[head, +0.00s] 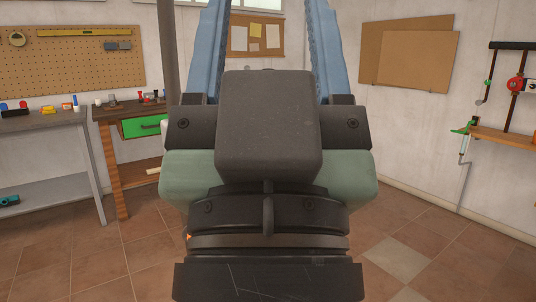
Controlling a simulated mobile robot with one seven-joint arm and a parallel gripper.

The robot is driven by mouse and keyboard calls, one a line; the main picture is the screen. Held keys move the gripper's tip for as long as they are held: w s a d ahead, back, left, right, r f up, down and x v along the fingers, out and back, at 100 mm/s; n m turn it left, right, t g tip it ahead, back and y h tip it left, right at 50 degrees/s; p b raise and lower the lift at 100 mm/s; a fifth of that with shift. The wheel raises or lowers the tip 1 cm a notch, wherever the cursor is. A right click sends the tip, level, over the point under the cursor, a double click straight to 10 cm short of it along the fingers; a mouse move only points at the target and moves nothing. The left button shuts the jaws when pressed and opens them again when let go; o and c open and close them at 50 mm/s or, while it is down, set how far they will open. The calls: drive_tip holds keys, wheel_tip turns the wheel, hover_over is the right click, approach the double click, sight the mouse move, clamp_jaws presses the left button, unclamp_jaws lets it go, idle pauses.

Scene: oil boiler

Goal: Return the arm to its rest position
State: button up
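My gripper (268,40) fills the middle of the head view, seen from close behind, with its dark block and green-grey body. Its two blue fingers stand wide apart and point away toward the back wall. The fingertips are cut off by the top edge of the picture. Nothing shows between the visible parts of the fingers. The rest of my arm is mostly out of view below.
A grey workbench (45,122) with small tools stands at the left, beside a wooden bench with a green drawer (145,126). A wooden shelf (507,139) with tools is on the right wall. Tiled floor (432,240) is clear at the right.

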wheel_tip(320, 180, up, 24)
drive_tip(key=p, duration=2.1)
drive_tip(key=shift+c, duration=0.2)
